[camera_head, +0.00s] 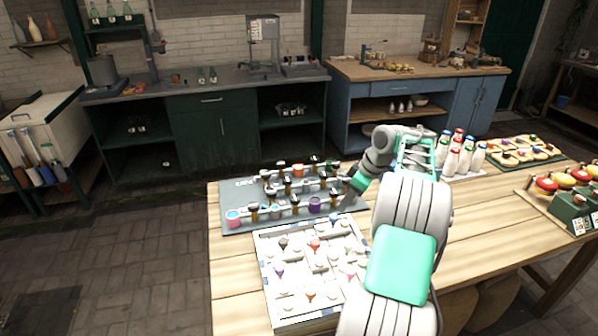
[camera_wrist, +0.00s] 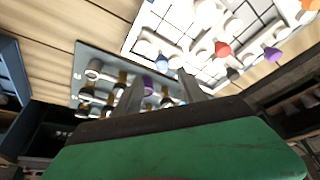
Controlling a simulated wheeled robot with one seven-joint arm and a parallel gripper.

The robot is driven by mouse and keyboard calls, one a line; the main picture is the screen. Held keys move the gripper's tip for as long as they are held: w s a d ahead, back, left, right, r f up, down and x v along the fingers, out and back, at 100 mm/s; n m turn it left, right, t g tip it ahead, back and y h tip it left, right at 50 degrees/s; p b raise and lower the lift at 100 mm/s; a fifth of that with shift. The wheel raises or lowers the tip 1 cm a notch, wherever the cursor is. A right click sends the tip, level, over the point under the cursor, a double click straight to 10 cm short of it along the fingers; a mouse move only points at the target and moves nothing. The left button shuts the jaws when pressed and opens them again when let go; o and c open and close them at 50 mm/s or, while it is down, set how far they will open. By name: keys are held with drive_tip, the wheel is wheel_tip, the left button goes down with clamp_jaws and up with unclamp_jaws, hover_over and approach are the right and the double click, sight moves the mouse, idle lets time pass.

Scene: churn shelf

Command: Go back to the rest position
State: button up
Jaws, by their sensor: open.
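My gripper (camera_head: 350,190) is at the right end of the grey tray in the head view, above or beside it; the exact height is hard to tell. In the wrist view its two dark fingers (camera_wrist: 162,92) stand apart. A purple piece (camera_wrist: 148,84) shows between or beyond them, and I see nothing clearly gripped. The grey tray (camera_head: 240,186) holds several small bottles and cups, among them a purple cup (camera_head: 315,205) and a pink-rimmed cup (camera_head: 233,218). My arm hides part of the tray's right side.
A white gridded box (camera_head: 268,290) with several coloured pieces stands in front of the tray. White bottles (camera_head: 451,161) with coloured caps stand behind my arm. A food tray (camera_head: 525,152) and red-and-yellow items (camera_head: 565,179) are to the right. Bare wooden table (camera_head: 480,230) lies right of my arm.

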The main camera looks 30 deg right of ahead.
drive_tip(key=s+a+r+m+h, duration=0.1)
drive_tip(key=a+r, duration=0.3)
drive_tip(key=a, duration=0.9)
drive_tip(key=a+r+m, duration=0.2)
drive_tip(key=a+r, duration=0.2)
drive_tip(key=a, duration=0.8)
drive_tip(key=s+a+f+m, duration=0.1)
drive_tip(key=s+a+f, duration=0.1)
drive_tip(key=s+a, duration=0.4)
drive_tip(key=s+a+f+m+h, duration=0.1)
drive_tip(key=s+a+f, duration=0.1)
drive_tip(key=s+a, duration=0.4)
drive_tip(key=s, duration=0.4)
drive_tip(key=shift+s+a+m, duration=0.2)
drive_tip(key=shift+s+m, duration=0.1)
drive_tip(key=shift+s, duration=0.05)
